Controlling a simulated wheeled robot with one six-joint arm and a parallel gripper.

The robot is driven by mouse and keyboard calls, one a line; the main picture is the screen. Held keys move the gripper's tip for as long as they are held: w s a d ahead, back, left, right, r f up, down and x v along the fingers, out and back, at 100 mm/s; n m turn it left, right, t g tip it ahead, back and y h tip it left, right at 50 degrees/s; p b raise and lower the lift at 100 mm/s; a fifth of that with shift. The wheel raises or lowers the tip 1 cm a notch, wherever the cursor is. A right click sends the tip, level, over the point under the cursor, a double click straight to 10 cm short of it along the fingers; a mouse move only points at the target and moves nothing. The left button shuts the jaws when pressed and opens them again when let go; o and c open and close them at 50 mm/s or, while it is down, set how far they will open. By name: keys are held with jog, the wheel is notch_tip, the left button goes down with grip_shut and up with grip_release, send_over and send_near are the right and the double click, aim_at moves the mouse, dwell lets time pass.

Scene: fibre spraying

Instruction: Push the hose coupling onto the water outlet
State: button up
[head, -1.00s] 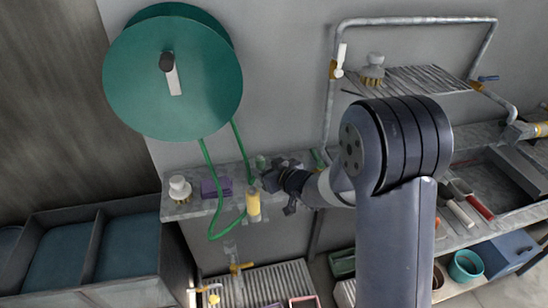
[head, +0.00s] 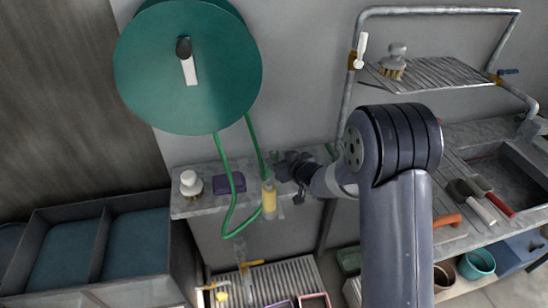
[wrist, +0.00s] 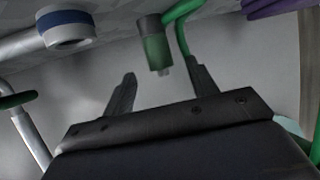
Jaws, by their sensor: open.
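My gripper (head: 281,173) is at the back wall, above the shelf, just right of the green hose (head: 226,165). In the wrist view my gripper (wrist: 161,70) is open, with nothing between its fingers. A grey-green cylinder (wrist: 155,50) with a small nib, apparently the hose coupling, hangs by the green hose just beyond the fingertips, unheld. A grey pipe end with a blue band (wrist: 67,30), possibly the water outlet, is at the upper left of the wrist view. The coupling cannot be made out clearly in the head view.
A green hose reel (head: 187,70) hangs on the wall. A yellow cylinder (head: 269,197) is beside the hose, close to my gripper. A purple block (head: 228,183) and a white knobbed brush (head: 190,184) lie on the shelf. A pipe frame stands right.

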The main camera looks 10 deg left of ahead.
aim_at(276, 158)
jog(key=shift+f+p+x, duration=0.15)
jog(key=shift+p+x, duration=0.25)
jog(key=shift+x, duration=0.95)
jog(key=shift+f+p+x, duration=0.15)
jog(key=shift+p+x, duration=0.2)
jog(key=shift+x, duration=1)
jog(key=shift+s+d, duration=0.1)
jog(key=shift+c, duration=0.5)
jog(key=c, duration=1)
jog(key=shift+o, duration=0.2)
